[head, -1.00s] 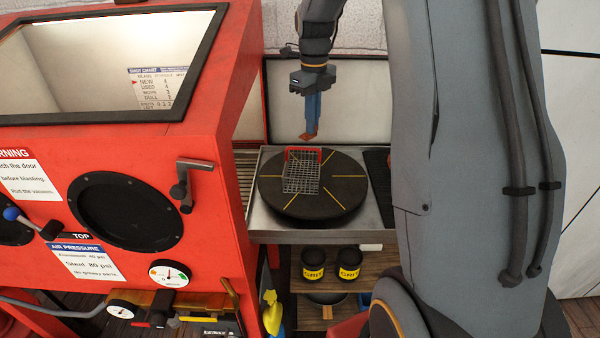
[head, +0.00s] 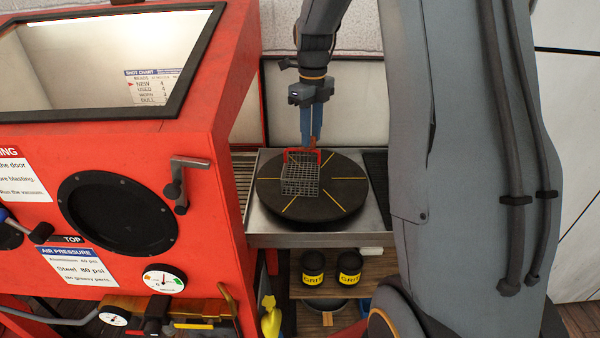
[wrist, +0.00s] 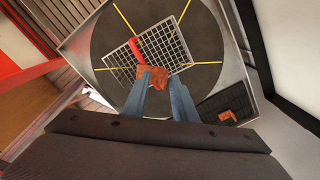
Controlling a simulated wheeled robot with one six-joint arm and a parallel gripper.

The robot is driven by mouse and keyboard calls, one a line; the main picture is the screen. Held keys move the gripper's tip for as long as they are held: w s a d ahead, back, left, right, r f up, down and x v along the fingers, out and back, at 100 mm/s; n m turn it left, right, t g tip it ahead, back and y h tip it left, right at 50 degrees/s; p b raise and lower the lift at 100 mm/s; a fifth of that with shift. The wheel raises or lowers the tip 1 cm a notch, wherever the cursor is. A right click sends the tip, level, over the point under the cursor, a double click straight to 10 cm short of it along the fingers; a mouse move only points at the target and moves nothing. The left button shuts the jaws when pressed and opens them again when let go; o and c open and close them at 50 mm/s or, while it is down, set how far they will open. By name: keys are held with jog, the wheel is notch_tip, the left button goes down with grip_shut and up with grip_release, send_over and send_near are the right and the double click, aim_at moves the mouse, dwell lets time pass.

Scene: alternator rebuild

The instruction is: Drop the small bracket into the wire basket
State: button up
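The wire basket (head: 300,187), a grey mesh tray with a red handle, sits on the round black turntable (head: 345,190). In the wrist view the basket (wrist: 172,50) lies just past my fingertips. My gripper (head: 311,145) has blue fingers pointing down at the basket's back edge by the red handle. In the wrist view my gripper (wrist: 160,76) is shut on a rusty orange-brown bracket (wrist: 160,79), which overlaps the basket's near edge. The bracket seems to be above the mesh; its exact height is hard to tell. The fingers partly hide it.
Another rusty piece (wrist: 237,99) lies on a black mat (wrist: 213,103) beside the turntable. The red blasting cabinet (head: 225,130) stands close on the left. Two black grit cans (head: 349,268) sit on the shelf below. A pale wall panel is behind.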

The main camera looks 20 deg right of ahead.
notch_tip(320, 180, up, 8)
jog(key=b, duration=0.2)
jog(key=shift+b, duration=0.3)
jog(key=shift+f, duration=0.1)
jog(key=s+a+f+n, duration=0.3)
jog(key=s+f+n, duration=0.1)
jog(key=n, duration=0.3)
jog(key=s+a+f+n+b, duration=0.1)
jog(key=s+a+f+n, duration=0.3)
jog(key=n, duration=0.4)
jog(key=s+a+f+n+t+b, duration=0.1)
jog(key=s+a+f+n, duration=0.2)
jog(key=s+f+n, duration=0.3)
jog(key=shift+s+a+f+n, duration=0.1)
jog(key=shift+a+f+n, duration=0.1)
jog(key=shift+n, duration=0.5)
jog(key=s+a+f+n+b, duration=0.1)
jog(key=s+a+f+n, duration=0.1)
jog(key=s+f+n, duration=0.2)
jog(key=s+n, duration=0.3)
jog(key=n, duration=0.1)
jog(key=shift+a+f+n, duration=0.2)
jog(key=shift+f+n, duration=0.05)
jog(key=shift+n, duration=0.05)
jog(key=shift+s, duration=0.1)
